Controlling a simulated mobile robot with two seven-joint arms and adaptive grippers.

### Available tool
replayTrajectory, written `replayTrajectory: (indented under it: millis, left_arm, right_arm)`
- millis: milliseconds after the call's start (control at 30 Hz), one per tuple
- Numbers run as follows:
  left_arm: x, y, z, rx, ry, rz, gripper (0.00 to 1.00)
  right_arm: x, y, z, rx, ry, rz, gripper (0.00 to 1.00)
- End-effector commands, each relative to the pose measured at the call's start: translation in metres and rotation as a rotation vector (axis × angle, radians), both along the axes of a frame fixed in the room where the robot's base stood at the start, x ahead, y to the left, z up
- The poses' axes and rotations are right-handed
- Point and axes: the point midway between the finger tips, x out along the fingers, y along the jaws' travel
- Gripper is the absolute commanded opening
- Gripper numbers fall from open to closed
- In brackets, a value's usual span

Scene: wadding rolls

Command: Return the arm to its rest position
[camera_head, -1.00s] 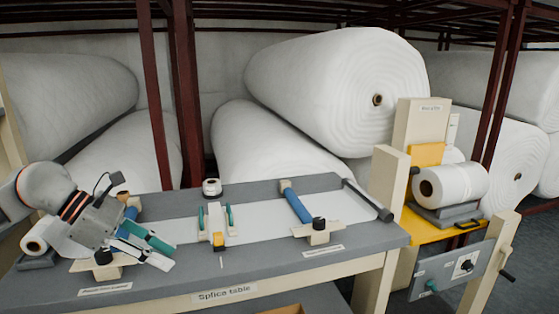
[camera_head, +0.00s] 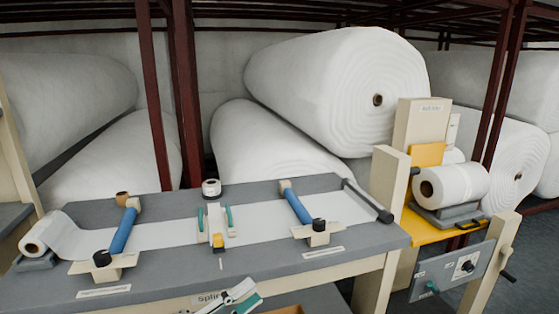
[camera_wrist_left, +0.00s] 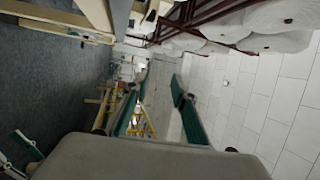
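My left gripper (camera_head: 248,292) shows only at the bottom edge of the head view, in front of the splice table's front edge. Its white fingers with green pads are apart. In the left wrist view my left gripper (camera_wrist_left: 158,92) is open, with nothing between the fingers. White and green parts at the lower left of that view look like my right gripper (camera_wrist_left: 22,150), cut off by the edge. The head view does not show the right arm.
The splice table (camera_head: 150,284) carries a white web strip (camera_head: 165,235), two blue rollers (camera_head: 124,231) (camera_head: 297,206) and a small roll (camera_head: 36,246). The yellow stand (camera_head: 432,228) with a white roll (camera_head: 455,184) is at right. Large wadding rolls (camera_head: 320,85) fill the racks behind.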

Motion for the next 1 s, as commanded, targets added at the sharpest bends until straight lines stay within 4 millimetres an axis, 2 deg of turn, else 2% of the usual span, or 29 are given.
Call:
replayTrajectory:
  millis: [33, 167, 267, 400, 500, 600, 700, 800, 1000]
  left_arm:
    - [-0.002, 0.007, -0.020, -0.071, 0.113, 0.052, 0.26]
    - [-0.008, 0.034, -0.078, -0.245, 0.405, 0.200, 0.26]
    - [-0.026, 0.057, -0.132, -0.370, 0.635, 0.323, 0.26]
    - [-0.070, 0.089, -0.211, -0.530, 0.947, 0.500, 0.26]
    - [-0.110, 0.106, -0.258, -0.620, 1.128, 0.611, 0.26]
    - [-0.146, 0.118, -0.293, -0.687, 1.266, 0.700, 0.26]
    - [-0.173, 0.125, -0.314, -0.731, 1.357, 0.761, 0.26]
    - [-0.188, 0.129, -0.325, -0.755, 1.404, 0.793, 0.26]
    - [-0.193, 0.130, -0.329, -0.761, 1.420, 0.804, 0.26]
  right_arm:
    - [0.000, 0.000, 0.000, 0.000, 0.000, 0.000, 0.40]
    - [0.000, 0.000, 0.001, 0.001, 0.000, 0.001, 0.40]
    - [0.000, 0.000, 0.001, 0.001, 0.000, 0.001, 0.40]
    - [0.000, 0.000, 0.001, 0.001, -0.001, 0.001, 0.40]
    - [0.000, 0.000, 0.002, 0.001, -0.001, 0.001, 0.40]
    - [0.000, 0.000, 0.002, 0.001, -0.001, 0.001, 0.40]
    - [0.000, 0.000, 0.002, 0.001, -0.001, 0.001, 0.40]
    - [0.000, 0.000, 0.002, 0.001, -0.001, 0.001, 0.40]
    - [0.000, 0.000, 0.002, 0.001, -0.001, 0.001, 0.40]
